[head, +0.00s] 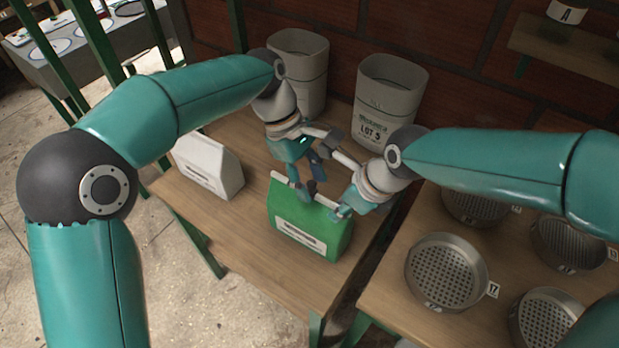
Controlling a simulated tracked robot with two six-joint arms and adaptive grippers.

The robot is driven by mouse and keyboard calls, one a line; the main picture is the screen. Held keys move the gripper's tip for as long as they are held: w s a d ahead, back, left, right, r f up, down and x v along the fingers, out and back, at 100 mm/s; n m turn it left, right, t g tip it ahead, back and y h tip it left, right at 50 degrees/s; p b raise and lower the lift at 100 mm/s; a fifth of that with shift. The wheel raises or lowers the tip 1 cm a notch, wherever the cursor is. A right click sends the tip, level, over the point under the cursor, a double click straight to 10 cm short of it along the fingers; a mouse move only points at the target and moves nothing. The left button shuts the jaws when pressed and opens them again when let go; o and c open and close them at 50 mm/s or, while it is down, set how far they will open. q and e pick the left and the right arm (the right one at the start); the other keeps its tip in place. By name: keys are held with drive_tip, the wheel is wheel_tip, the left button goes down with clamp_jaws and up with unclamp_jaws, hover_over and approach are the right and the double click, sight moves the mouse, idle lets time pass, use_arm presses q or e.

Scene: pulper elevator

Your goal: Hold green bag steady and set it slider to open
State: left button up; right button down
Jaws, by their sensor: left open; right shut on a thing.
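The green bag (308,232) stands upright on the wooden table, with a pale label on its front and a pale strip along its top edge. My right gripper (341,212) is shut at the bag's top right corner. My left gripper (311,187) is open above and at the middle of the top edge, with its fingers pointing down. I cannot tell whether it touches the bag. The slider is not clearly visible; the grippers cover part of the top edge.
A white bag (208,168) stands left of the green one. Several round sieves (446,271) lie on the right table. The wooden table (235,232) is bare in front.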

sight(282, 177)
use_arm(q)
clamp_jaws()
drive_tip(key=w+a, duration=0.1)
drive_tip(key=a, duration=0.1)
drive_tip(key=w+a, duration=0.3)
drive_tip(key=a, duration=0.2)
drive_tip(key=shift+w, duration=0.25)
unclamp_jaws()
use_arm(e)
drive_tip(key=shift+s+f, duration=0.1)
